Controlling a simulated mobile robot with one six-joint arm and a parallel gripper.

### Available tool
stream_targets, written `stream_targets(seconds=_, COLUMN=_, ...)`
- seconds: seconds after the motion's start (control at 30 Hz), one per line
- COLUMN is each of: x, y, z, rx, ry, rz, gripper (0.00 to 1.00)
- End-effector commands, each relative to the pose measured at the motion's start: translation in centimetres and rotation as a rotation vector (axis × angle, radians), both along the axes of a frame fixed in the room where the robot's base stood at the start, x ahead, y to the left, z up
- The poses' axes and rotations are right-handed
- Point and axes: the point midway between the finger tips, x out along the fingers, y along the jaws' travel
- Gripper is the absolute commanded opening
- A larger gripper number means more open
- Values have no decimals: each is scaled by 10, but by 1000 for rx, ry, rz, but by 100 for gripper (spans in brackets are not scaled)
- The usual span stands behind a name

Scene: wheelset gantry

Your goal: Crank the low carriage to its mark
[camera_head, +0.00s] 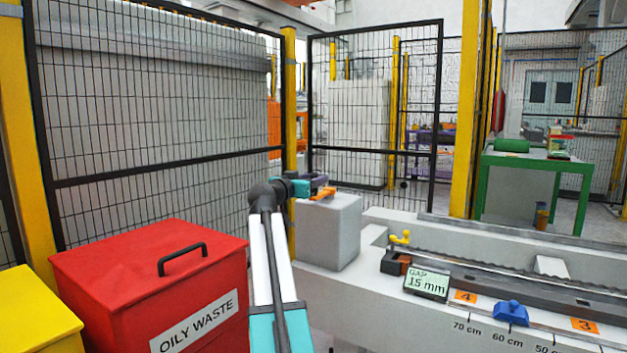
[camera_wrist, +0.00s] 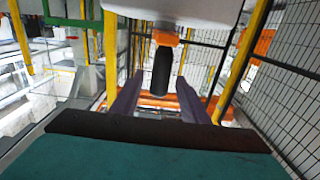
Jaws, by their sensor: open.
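My gripper (camera_head: 318,185) is at the top of a grey block (camera_head: 330,232) at the near end of the rail bed, beside an orange crank-like part (camera_head: 325,193). In the wrist view, my gripper (camera_wrist: 158,85) is open, its purple fingers on either side of a black grip (camera_wrist: 162,70) below an orange piece (camera_wrist: 166,38). I cannot tell whether they touch the grip. A dark and orange unit with yellow knobs (camera_head: 400,238) sits on the rail bed; whether it is the low carriage is unclear. A display (camera_head: 427,283) reads GAP 15 mm. A blue pointer (camera_head: 512,312) stands near the 60 cm label.
A red OILY WASTE bin (camera_head: 150,285) and a yellow box (camera_head: 35,315) stand at left. Mesh fence panels (camera_head: 160,120) rise behind. Orange plates 4 (camera_head: 465,296) and 3 (camera_head: 585,325) lie along the rail bed. A green table (camera_head: 535,165) stands at back right.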

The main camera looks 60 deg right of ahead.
Motion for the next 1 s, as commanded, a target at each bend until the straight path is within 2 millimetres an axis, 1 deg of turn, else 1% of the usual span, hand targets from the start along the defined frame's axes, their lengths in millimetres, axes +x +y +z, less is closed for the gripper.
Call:
stream_targets(seconds=0.57, x=-5, y=60, z=1, rx=0, ry=0, rz=0, gripper=41)
stream_targets(seconds=1.0, x=-7, y=110, z=1, rx=1, ry=0, rz=1, gripper=41)
